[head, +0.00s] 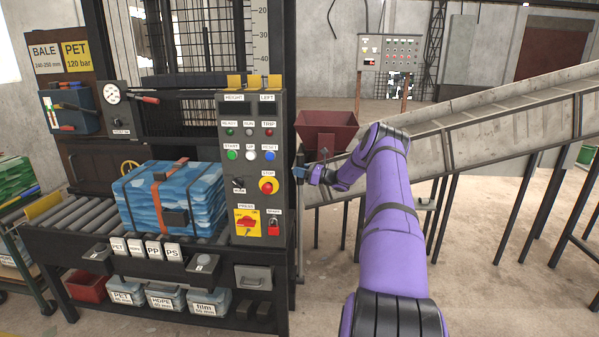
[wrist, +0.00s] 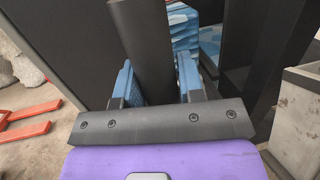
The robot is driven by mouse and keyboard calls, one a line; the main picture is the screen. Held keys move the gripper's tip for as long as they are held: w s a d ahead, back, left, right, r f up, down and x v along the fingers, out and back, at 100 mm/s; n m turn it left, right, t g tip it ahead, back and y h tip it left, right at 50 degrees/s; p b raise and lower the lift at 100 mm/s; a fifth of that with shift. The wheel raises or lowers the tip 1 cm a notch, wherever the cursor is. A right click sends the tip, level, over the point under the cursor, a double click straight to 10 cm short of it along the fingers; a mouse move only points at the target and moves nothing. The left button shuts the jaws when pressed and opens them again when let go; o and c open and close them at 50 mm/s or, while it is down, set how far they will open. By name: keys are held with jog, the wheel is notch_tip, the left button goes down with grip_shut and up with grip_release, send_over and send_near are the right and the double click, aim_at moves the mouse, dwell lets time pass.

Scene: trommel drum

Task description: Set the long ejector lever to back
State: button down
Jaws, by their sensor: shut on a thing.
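The long ejector lever (head: 301,225) is a thin, dark upright bar beside the right side of the baler's frame. In the wrist view the lever (wrist: 142,35) is a thick dark grey bar that runs between my two blue fingers. My gripper (head: 300,173) reaches it from the right at its upper part. In the wrist view my gripper (wrist: 158,80) has one finger on each side of the bar and is shut on it. The lever's lower end in the head view stands near the foot of the frame. Its pivot is hard to make out.
The control panel (head: 255,165) is close left of my gripper. A strapped blue bale (head: 172,195) lies on the rollers. A dark red hopper (head: 327,130) stands behind my gripper, and a sloping conveyor (head: 480,120) is behind my arm. The floor at the right front is clear.

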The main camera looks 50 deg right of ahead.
jog(key=shift+w+d+r, duration=0.1)
jog(key=shift+d+r, duration=0.1)
jog(key=shift+d, duration=0.15)
jog(key=c, duration=0.8)
grip_release()
jog(key=shift+w+d+f, duration=0.2)
jog(key=shift+a, duration=0.1)
jog(key=shift+s+f, duration=0.1)
jog(key=shift+s, duration=0.1)
jog(key=v, duration=1)
jog(key=shift+s, duration=0.2)
jog(key=shift+s, duration=0.1)
